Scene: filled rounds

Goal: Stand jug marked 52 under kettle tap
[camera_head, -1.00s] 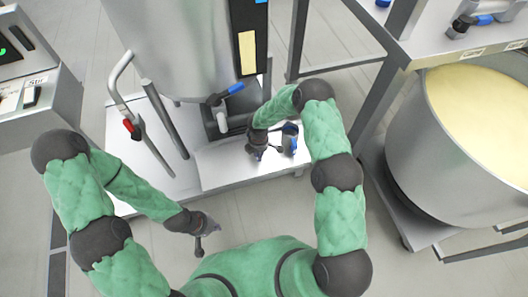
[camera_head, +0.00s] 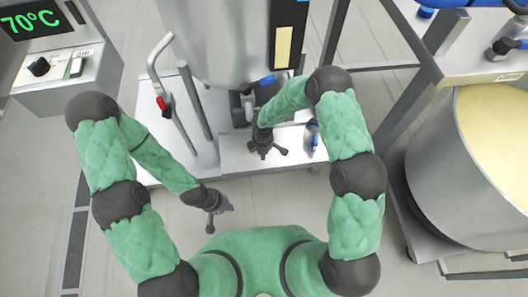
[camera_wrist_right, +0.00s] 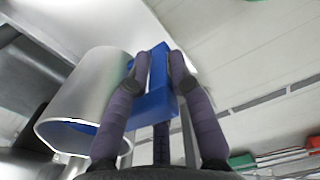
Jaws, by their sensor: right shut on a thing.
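My right gripper (camera_wrist_right: 160,95) is shut on the blue handle (camera_wrist_right: 155,100) of a steel jug (camera_wrist_right: 85,95). The jug shows to the left of the fingers in the right wrist view; no mark can be read on it. In the head view the right gripper (camera_head: 270,154) is over the low steel stand, and I cannot make out the held jug there. The kettle (camera_head: 215,40) has a tap (camera_head: 243,105) with a blue lever (camera_head: 265,81), partly hidden by my right arm. My left gripper (camera_head: 221,217) is open and empty in front of the stand.
A blue and steel item (camera_head: 313,134) stands on the low stand (camera_head: 235,156), right of the right gripper. A large filled pot (camera_head: 440,180) is at the right. A control box (camera_head: 60,70) reading 70°C is at the left. An upright pipe (camera_head: 180,125) stands left of the kettle.

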